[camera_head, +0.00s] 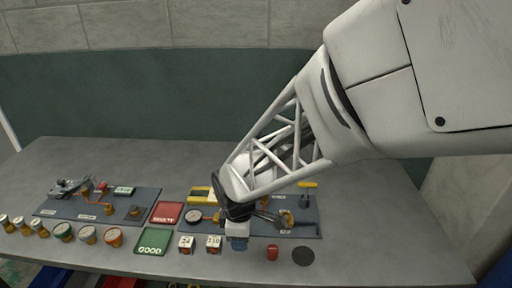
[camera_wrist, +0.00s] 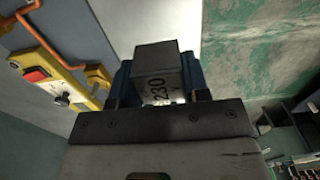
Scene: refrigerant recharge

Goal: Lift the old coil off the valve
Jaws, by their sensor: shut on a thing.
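My gripper (camera_head: 238,242) is over the front edge of the right-hand board in the head view, pointing down. In the wrist view its blue fingers are shut on a dark grey block, the coil (camera_wrist: 157,75), marked 230 with a V below. The coil sits between the fingers, one on each side. In the head view my gripper and arm hide the coil, and the valve is not clearly seen. I cannot tell whether the coil is clear of the valve.
The right-hand board (camera_head: 305,228) carries a gauge (camera_head: 193,216) and pipework. A red FAULTY tray (camera_head: 166,213) and green GOOD tray (camera_head: 153,241) lie left of my gripper. Two small labelled blocks (camera_head: 186,244) (camera_head: 213,244), a red cylinder (camera_head: 272,252) and a dark disc (camera_head: 303,256) are near the front.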

